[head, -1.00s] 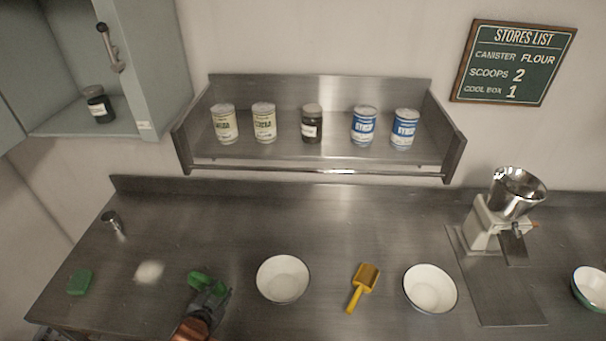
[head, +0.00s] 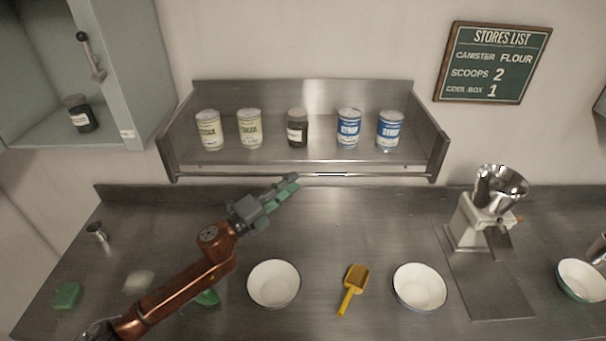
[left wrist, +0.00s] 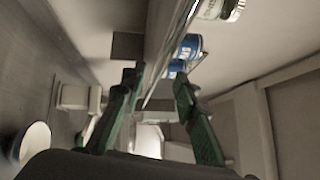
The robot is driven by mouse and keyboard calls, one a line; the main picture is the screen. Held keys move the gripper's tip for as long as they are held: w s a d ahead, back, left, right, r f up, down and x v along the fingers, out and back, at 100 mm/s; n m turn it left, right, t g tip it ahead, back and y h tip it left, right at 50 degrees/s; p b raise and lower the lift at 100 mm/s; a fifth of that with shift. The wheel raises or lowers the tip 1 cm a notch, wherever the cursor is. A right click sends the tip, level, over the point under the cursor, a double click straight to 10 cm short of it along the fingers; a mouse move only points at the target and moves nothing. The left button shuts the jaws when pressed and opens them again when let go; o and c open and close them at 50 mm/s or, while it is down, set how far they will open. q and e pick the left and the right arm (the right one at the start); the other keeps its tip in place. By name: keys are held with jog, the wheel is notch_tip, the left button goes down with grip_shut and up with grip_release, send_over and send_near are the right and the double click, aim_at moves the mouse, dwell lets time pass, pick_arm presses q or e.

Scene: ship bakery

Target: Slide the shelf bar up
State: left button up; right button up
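The shelf bar (head: 350,174) is a thin metal rod along the front of the wall shelf (head: 275,153), low between its side panels. My left gripper (head: 293,182) is at the bar, just left of its middle, its fingertips close to it. In the left wrist view the green fingers (left wrist: 157,88) stand apart, and the bar (left wrist: 174,42) runs through the gap between them as seen from there. I cannot tell whether either finger touches it. My right gripper is in neither view.
Several cans and a dark jar (head: 297,128) stand on the shelf behind the bar. Below on the counter are a white bowl (head: 274,284), a yellow scoop (head: 353,285), another bowl (head: 420,287) and a mill (head: 480,220). An open cabinet (head: 130,70) is at upper left.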

aim_at(303, 173)
pick_arm(q)
jog(key=shift+p+x, duration=0.4)
jog(key=shift+x, duration=2.35)
jog(key=shift+c, duration=0.6)
grip_shut()
